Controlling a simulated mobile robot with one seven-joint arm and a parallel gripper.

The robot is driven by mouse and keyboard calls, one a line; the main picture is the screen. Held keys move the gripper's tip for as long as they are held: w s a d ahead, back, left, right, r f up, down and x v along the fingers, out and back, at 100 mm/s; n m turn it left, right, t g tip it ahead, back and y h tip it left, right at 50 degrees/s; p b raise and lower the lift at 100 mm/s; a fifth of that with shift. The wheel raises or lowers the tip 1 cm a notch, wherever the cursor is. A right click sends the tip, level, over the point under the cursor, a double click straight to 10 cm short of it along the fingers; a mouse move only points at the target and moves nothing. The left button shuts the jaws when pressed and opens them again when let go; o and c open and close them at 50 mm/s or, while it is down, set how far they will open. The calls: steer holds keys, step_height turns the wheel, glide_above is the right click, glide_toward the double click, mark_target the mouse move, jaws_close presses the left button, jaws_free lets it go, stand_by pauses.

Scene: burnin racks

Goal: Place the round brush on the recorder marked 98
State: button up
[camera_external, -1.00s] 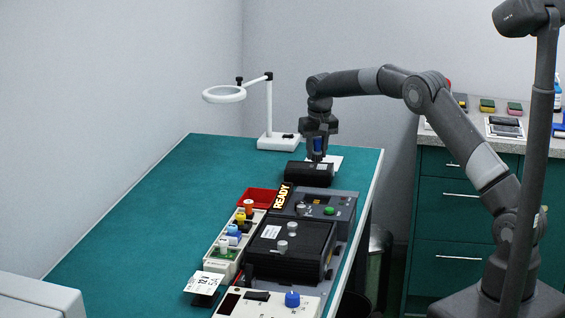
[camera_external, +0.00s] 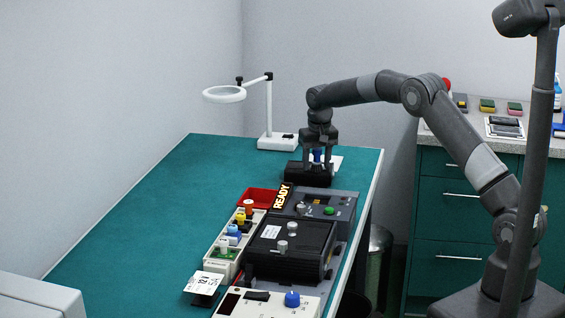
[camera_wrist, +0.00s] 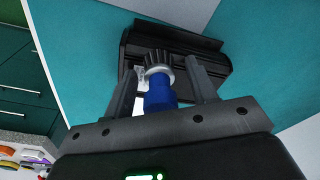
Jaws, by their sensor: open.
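The round brush (camera_external: 317,156) has a blue handle, a metal ferrule and dark bristles. It appears to stand upright, bristles down, on a black recorder (camera_external: 307,176) at the far end of the green bench. In the wrist view the brush (camera_wrist: 159,88) is between my fingers, with a gap on each side, and the recorder (camera_wrist: 190,42) lies beyond its bristles. My gripper (camera_external: 318,163) is open around the brush, low over the recorder. It also shows in the wrist view (camera_wrist: 165,85). A small pale label is partly hidden by a finger; I cannot read a number.
A white magnifier lamp (camera_external: 270,115) stands behind the recorder. Nearer are a red tray (camera_external: 258,198), a grey device with a READY sign (camera_external: 283,196), a larger black recorder (camera_external: 284,262) and a strip of coloured knobs (camera_external: 236,240). The bench's left side is clear.

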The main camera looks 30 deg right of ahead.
mark_target(319, 150)
steer(key=r, duration=0.7)
steer(key=s+r, duration=0.1)
steer(key=r, duration=0.3)
steer(key=shift+s+a, duration=0.1)
steer(key=shift+a, duration=0.05)
steer(key=shift+s+r, duration=0.1)
steer(key=shift+r, duration=0.45)
steer(key=s+d+r+n+t, duration=0.1)
steer(key=s+d+r, duration=0.3)
steer(key=s+r, duration=0.5)
steer(key=s+d+r+t, duration=0.1)
steer(key=s+d+r, duration=0.3)
steer(key=s, duration=1)
steer(key=s+d+f+t, duration=0.1)
steer(key=s+f, duration=0.2)
steer(key=s, duration=1)
steer(key=s+d+f+n+t, duration=0.1)
steer(key=s+f, duration=0.3)
steer(key=s, duration=0.9)
steer(key=shift+s+d, duration=0.15)
steer(key=shift+d, duration=0.05)
